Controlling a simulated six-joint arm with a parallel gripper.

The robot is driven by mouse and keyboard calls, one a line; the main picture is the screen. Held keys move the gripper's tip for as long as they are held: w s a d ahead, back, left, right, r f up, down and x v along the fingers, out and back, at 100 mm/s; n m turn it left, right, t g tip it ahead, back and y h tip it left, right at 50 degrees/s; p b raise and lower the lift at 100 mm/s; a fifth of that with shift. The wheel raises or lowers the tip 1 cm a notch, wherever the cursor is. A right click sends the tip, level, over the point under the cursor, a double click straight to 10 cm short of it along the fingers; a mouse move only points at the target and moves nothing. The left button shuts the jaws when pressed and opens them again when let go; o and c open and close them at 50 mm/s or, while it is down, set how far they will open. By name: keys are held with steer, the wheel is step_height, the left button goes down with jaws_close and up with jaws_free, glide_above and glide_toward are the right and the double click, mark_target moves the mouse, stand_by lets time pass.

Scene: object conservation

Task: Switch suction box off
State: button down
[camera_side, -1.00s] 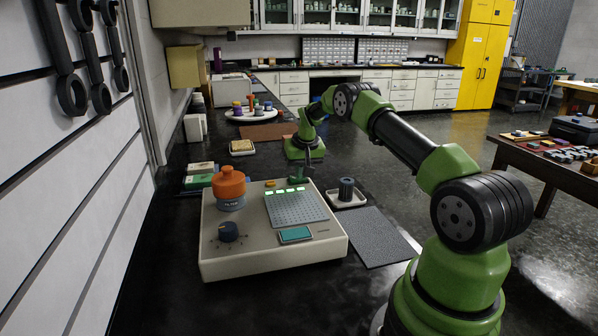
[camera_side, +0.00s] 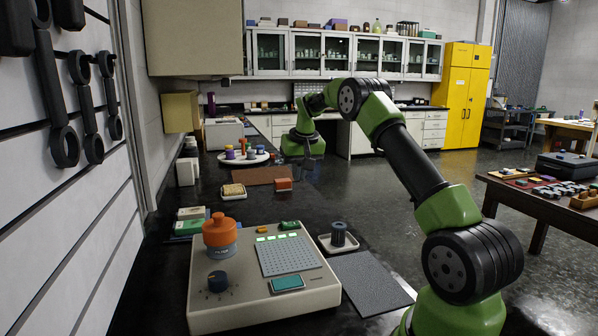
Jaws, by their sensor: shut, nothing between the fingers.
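The suction box (camera_side: 235,311) is a beige unit on the dark bench. A row of green lights (camera_side: 277,238) glows along the back of the grid. A small yellow-orange piece (camera_side: 262,229) and a green piece (camera_side: 290,225) sit near the back edge. My gripper (camera_side: 306,166) is shut and empty, raised above and beyond the box, touching nothing visible.
Right of the box are a small white tray with a dark cylinder (camera_side: 338,234) and a grey mat (camera_side: 372,283). Behind are a sponge dish (camera_side: 233,192), a brown mat (camera_side: 262,175), an orange block (camera_side: 283,184) and a round tray (camera_side: 243,160). Stacked boxes (camera_side: 190,222) stand left.

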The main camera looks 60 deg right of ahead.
mark_target(287, 224)
steer(key=shift+r, duration=0.15)
steer(key=shift+w+a, duration=0.5)
steer(key=shift+a, duration=0.05)
steer(key=x, duration=1.2)
steer(key=shift+s+a+f, duration=0.25)
steer(key=shift+a+f, duration=0.05)
steer(key=shift+a, duration=0.05)
steer(key=shift+w+f, duration=0.1)
steer(key=shift+f, duration=0.6)
steer(key=shift+f, duration=0.1)
